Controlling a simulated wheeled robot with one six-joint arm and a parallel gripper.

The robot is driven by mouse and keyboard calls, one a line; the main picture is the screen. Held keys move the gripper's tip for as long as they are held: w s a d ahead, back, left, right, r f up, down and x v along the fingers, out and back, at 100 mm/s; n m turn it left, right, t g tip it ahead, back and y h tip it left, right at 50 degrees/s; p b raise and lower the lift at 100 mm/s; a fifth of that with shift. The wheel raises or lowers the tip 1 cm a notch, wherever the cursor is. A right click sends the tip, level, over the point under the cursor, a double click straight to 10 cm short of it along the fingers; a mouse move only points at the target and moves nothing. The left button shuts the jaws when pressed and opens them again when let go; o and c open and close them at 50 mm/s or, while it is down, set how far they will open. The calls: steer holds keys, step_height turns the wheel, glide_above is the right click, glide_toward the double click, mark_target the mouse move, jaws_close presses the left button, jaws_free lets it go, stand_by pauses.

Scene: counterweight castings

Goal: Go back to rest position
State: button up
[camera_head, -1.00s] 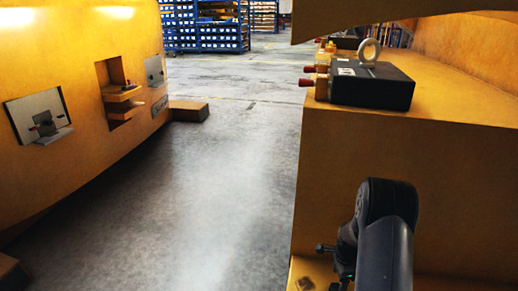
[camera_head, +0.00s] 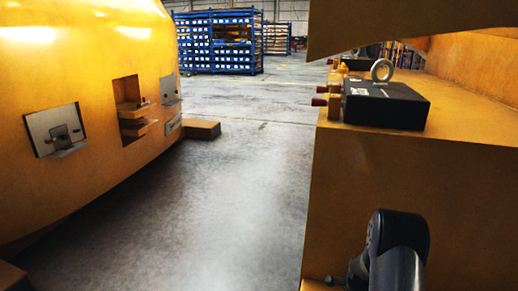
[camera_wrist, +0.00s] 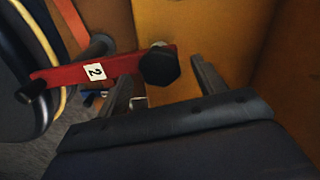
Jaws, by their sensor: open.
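My gripper (camera_wrist: 162,72) is open in the wrist view, its two thin grey fingers apart. A red lever (camera_wrist: 125,63) with a white label marked "2" lies just beyond the fingertips. Its black knob (camera_wrist: 160,66) appears between the fingertips, nearer the left one; I cannot tell how far beyond them it is. I see nothing held. In the head view my dark arm shows at the bottom right, in front of the yellow block; the fingers are not visible there.
A yellow block (camera_head: 400,180) stands at right, with a black box with a ring (camera_head: 385,105) on top. A curved yellow casting (camera_head: 70,190) with small fixtures is at left. Grey floor (camera_head: 230,200) is clear between them. Blue racks (camera_head: 218,45) stand behind.

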step_height(320, 180, up, 10)
steer(key=p, duration=0.3)
step_height(320, 180, down, 11)
steer(key=b, duration=0.3)
steer(key=shift+f+b, duration=0.1)
steer(key=shift+b, duration=0.25)
steer(key=shift+r+n, duration=0.2)
steer(key=shift+n, duration=0.7)
steer(key=n+p, duration=0.1)
steer(key=n, duration=0.3)
steer(key=n+p, duration=0.2)
steer(key=n, duration=0.4)
step_height(320, 180, up, 10)
steer(key=p, duration=0.2)
steer(key=shift+p, duration=0.4)
steer(key=shift+r, duration=0.2)
